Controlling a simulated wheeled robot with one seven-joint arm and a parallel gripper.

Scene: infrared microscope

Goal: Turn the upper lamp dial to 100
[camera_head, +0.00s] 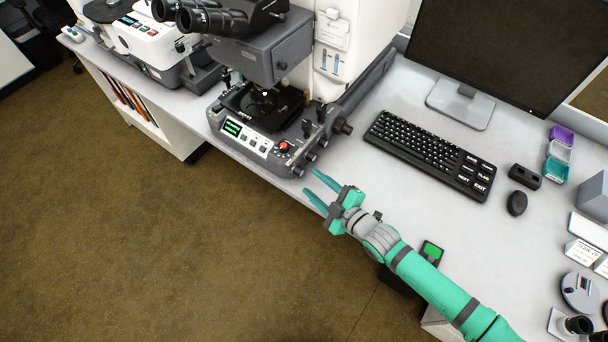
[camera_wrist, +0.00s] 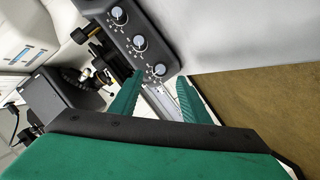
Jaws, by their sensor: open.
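The infrared microscope (camera_head: 262,130) stands on the bench, with round dials low on its right side. In the wrist view its dark side panel carries a row of three light-capped dials: one at the top (camera_wrist: 119,15), a middle one (camera_wrist: 140,43) and a lower one (camera_wrist: 159,69). Their labels and scale figures are too small to read, so I cannot tell which is the upper lamp dial. My gripper (camera_head: 309,181) is open and empty, off the microscope's front right corner. In the wrist view my fingers (camera_wrist: 160,78) point toward the lower dial, apparently not touching it.
A keyboard (camera_head: 430,152), mouse (camera_head: 517,203) and monitor (camera_head: 510,50) stand to the right on the bench. A front panel with a green display and a red knob (camera_head: 284,146) faces the bench's front edge. The floor in front is clear.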

